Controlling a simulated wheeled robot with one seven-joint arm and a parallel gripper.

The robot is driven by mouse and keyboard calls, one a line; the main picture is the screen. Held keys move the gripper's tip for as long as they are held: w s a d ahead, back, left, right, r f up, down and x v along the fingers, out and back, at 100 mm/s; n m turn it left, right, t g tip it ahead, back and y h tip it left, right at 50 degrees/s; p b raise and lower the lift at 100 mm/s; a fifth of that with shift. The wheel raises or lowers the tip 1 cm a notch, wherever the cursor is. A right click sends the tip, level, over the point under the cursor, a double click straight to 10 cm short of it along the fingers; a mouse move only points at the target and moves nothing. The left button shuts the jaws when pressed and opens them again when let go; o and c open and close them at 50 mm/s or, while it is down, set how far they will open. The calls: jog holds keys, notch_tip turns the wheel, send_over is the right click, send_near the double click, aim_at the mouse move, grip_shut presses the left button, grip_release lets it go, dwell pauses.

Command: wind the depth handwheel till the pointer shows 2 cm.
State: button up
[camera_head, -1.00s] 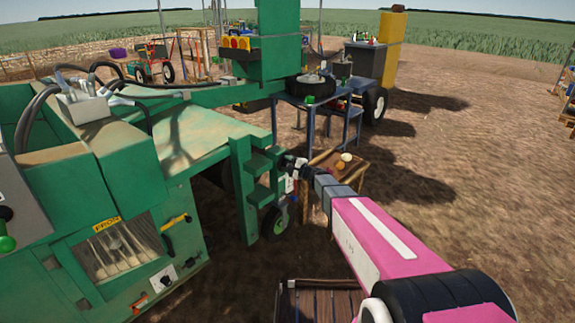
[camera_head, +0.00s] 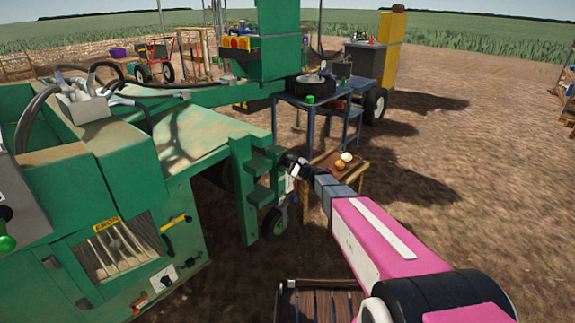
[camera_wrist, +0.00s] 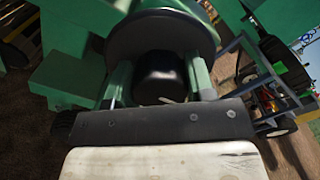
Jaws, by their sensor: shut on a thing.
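My gripper (camera_head: 288,161) is at the right side of the green machine (camera_head: 245,195), by its stepped bracket. In the wrist view its two fingers stand on either side of a black rounded grip (camera_wrist: 160,77), and my gripper is shut on it. A round dark green rim (camera_wrist: 165,30) lies just beyond the grip, and I take the two for the depth handwheel. In the head view my wrist mostly hides the wheel. A small pale plate (camera_head: 290,184) shows just below my gripper. The pointer and its reading cannot be made out in either view.
A small wooden stand (camera_head: 352,177) holding onions is just right of my gripper. A small wheel (camera_head: 277,222) stands below it. A blue table (camera_head: 318,108) with a dark tyre (camera_head: 310,87) is behind. Bare soil lies open on the right.

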jog(key=shift+f, duration=0.1)
jog(key=o, duration=0.9)
jog(key=shift+d, duration=0.1)
jog(key=v, duration=1)
jog(key=shift+s+d, duration=0.25)
jog(key=shift+s, duration=0.1)
